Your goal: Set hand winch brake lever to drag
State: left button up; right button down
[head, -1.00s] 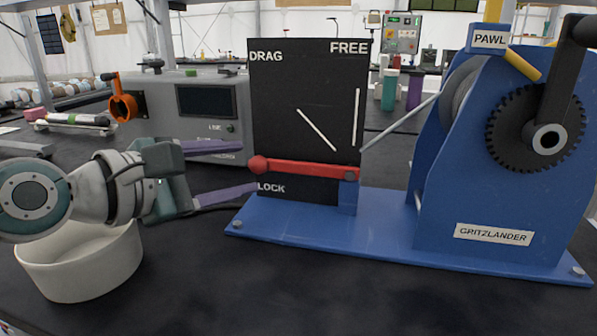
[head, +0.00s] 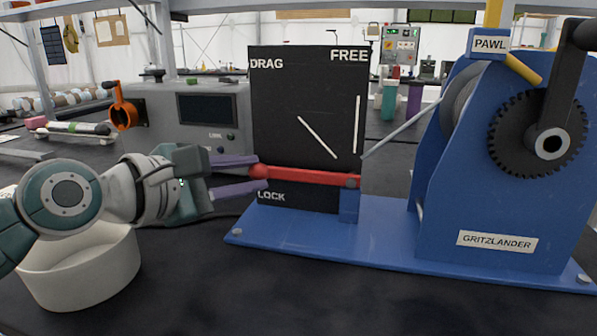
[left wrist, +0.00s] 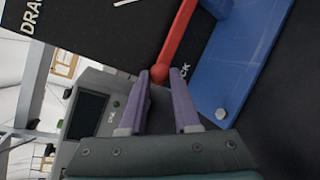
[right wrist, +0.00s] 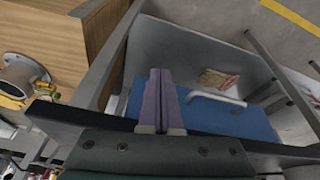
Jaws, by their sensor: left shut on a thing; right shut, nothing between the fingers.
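The red brake lever (head: 305,175) lies nearly level across the black plate (head: 285,110), pivoted at its right end, with its ball knob at the left, just above the LOCK label (head: 271,196). DRAG is marked at the plate's upper left and FREE at its upper right. My left gripper (head: 255,177) is at the knob, its purple fingers shut on it from above and below. The left wrist view also shows the lever (left wrist: 180,38) with its knob between the fingertips (left wrist: 161,75). My right gripper (right wrist: 160,78) is shut and empty, away from the winch.
The blue winch frame (head: 440,190) with gear, crank and PAWL label stands at the right on a blue base (head: 320,238). A white bowl (head: 80,270) sits below my left arm. A grey box (head: 190,125) with an orange crank stands behind it.

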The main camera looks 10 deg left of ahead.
pick_arm(q)
grip_shut()
jog(key=shift+r, duration=0.1)
dwell(0.8)
